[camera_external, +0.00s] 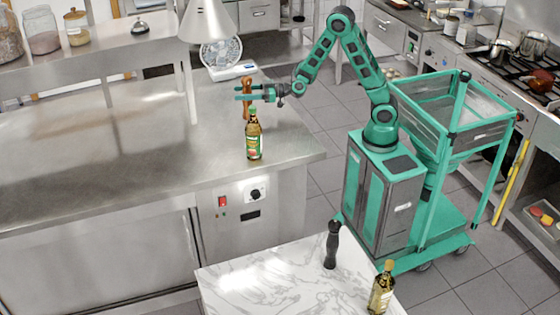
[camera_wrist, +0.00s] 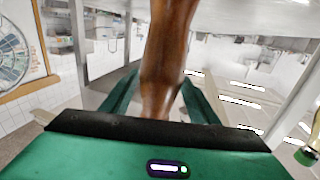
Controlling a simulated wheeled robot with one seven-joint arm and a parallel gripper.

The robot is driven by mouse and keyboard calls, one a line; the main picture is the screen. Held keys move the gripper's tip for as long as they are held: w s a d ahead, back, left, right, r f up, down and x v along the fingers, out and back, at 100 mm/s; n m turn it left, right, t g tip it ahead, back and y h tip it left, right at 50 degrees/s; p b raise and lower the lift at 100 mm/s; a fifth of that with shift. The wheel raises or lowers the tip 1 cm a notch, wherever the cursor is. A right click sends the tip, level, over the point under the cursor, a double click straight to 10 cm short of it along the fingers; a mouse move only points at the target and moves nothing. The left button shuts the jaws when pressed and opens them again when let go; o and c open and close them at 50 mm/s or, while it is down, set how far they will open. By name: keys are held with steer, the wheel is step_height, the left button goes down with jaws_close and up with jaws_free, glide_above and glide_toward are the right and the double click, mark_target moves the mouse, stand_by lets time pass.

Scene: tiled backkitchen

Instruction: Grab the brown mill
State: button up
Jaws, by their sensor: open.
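The brown mill (camera_external: 247,84) stands upright on the steel counter (camera_external: 110,135) in the external view, behind a green-labelled bottle. My gripper (camera_external: 240,92) is level with the mill's upper part, its fingers reaching around it. In the wrist view the mill (camera_wrist: 168,50) is large, a glossy brown shaft between the two green fingers of my gripper (camera_wrist: 155,105). The fingers are open, with a gap visible beside the mill.
The bottle (camera_external: 253,138) stands close in front of the mill. A white scale (camera_external: 230,70) with a round dial stands behind it. A lamp shade (camera_external: 207,22) hangs at the left above. A black mill (camera_external: 332,245) and another bottle (camera_external: 382,290) stand on the marble table (camera_external: 265,285).

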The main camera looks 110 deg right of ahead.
steer(key=shift+w+d, duration=0.2)
steer(key=shift+w, duration=0.5)
jaws_close()
steer(key=shift+r, duration=0.15)
